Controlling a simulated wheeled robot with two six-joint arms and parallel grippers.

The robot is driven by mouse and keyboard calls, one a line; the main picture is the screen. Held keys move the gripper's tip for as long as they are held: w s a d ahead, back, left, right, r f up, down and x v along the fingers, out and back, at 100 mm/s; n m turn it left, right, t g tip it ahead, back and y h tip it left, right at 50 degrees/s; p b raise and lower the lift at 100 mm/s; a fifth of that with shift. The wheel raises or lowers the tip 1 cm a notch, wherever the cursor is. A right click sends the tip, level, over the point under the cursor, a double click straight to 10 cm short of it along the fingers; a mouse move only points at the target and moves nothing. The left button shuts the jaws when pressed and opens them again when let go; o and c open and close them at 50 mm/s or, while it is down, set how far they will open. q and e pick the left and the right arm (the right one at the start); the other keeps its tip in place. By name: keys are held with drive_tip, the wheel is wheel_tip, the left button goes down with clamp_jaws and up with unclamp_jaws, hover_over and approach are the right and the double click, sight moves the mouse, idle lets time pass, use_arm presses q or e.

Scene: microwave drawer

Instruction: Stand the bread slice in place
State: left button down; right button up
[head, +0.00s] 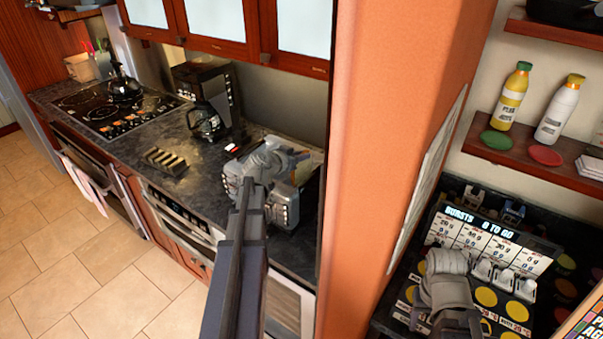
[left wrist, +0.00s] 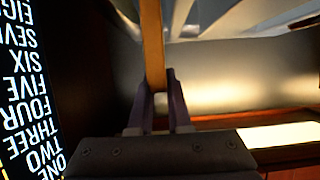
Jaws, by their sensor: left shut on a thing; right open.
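My left gripper (head: 265,165) is over the dark counter, left of the orange pillar. In the left wrist view the gripper's fingers (left wrist: 162,105) are shut on a thin brown upright strip, seen edge-on, which looks like the bread slice (left wrist: 153,45). The slice is not clear in the head view, where my gripper and wrist cover that spot. A small dark slotted rack (head: 166,160) stands on the counter to the left of my gripper, apart from it. My right gripper (head: 443,280) is over a dark panel with yellow discs at the right; its fingertips are hard to make out.
A coffee maker (head: 207,105) stands behind the rack. A kettle (head: 124,88) is on the stove at the far left. The orange pillar (head: 395,130) separates the counter from the panel (head: 485,295). Bottles (head: 512,95) stand on a shelf. Counter around the rack is clear.

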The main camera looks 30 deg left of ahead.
sight(302, 164)
use_arm(q)
drive_tip(key=shift+f+b, duration=1.8)
drive_tip(key=shift+f, duration=0.05)
drive_tip(key=shift+f, duration=0.2)
drive_tip(key=c, duration=0.8)
unclamp_jaws()
drive_tip(key=shift+c, duration=0.2)
drive_tip(key=shift+r, duration=0.25)
drive_tip(key=p+v, duration=0.4)
drive_tip(key=v, duration=0.8)
drive_tip(key=shift+f+p, duration=0.1)
drive_tip(key=shift+p, duration=0.25)
